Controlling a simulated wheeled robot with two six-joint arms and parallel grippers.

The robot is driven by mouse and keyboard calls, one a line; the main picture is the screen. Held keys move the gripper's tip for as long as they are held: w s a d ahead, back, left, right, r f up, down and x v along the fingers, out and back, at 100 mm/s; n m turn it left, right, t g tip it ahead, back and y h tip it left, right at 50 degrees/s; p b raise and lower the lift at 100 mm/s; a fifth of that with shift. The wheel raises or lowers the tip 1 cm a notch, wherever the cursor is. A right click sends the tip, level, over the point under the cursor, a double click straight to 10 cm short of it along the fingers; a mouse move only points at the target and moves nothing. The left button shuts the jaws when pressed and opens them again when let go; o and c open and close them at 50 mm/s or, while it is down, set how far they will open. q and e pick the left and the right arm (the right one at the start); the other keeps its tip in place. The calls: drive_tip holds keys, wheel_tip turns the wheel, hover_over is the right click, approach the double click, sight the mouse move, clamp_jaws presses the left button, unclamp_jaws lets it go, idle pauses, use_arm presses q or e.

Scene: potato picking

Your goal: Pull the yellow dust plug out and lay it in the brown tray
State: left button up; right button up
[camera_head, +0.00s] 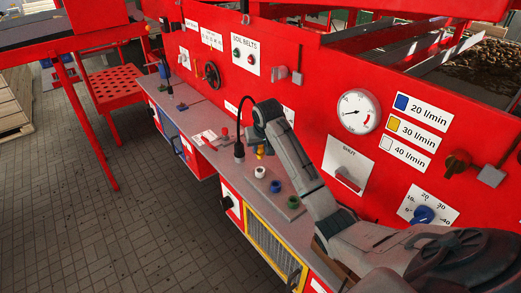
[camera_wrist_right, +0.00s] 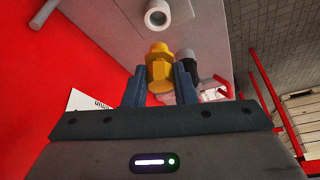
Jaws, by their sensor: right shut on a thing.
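The yellow dust plug (camera_head: 260,150) shows small below my right gripper at the grey ledge. In the right wrist view the yellow plug (camera_wrist_right: 159,70) is between the two dark fingers of my right gripper (camera_wrist_right: 160,82), which is shut on it. I cannot tell whether the plug is still seated or just clear of its fitting. A brown edge (camera_head: 320,246), possibly the brown tray, shows on the ledge, mostly hidden behind my right arm. My left gripper is not in view.
White (camera_head: 260,172), blue (camera_head: 276,186) and green (camera_head: 293,202) fittings stand in a row along the ledge. A black cable plug (camera_head: 239,150) stands close to the left of the yellow one. The red machine wall (camera_head: 300,130) rises behind.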

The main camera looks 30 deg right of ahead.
sight(261, 147)
drive_tip(key=shift+r, duration=0.9)
drive_tip(key=shift+r, duration=1.5)
drive_tip(key=shift+r, duration=0.1)
drive_tip(key=shift+r, duration=1.4)
drive_tip(key=shift+f, duration=0.1)
